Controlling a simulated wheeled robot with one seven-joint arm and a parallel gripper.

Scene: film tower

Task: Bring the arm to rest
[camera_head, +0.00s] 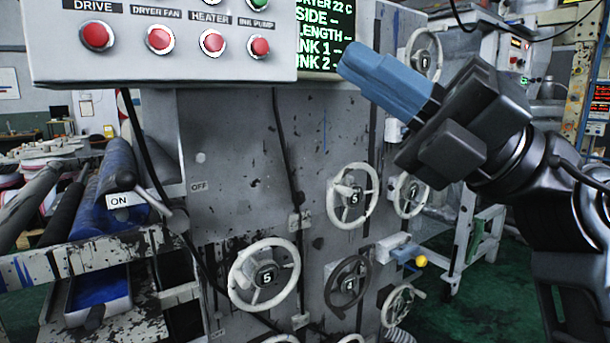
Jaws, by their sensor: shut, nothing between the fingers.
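My gripper (352,62) is at the upper right, on the end of my black arm, which comes in from the right edge. Its blue fingers lie together and point up and left, toward the green-text display. The gripper is shut and empty. It appears in front of the machine's right part and hides some of what is behind it. I cannot tell how far it is from the panel.
A grey control panel (200,62) with red buttons and a display (318,38) tops the machine. Several handwheels (353,196) stick out below. A lever (150,203) is by the "ON" label at left. Green floor (475,300) is clear at lower right.

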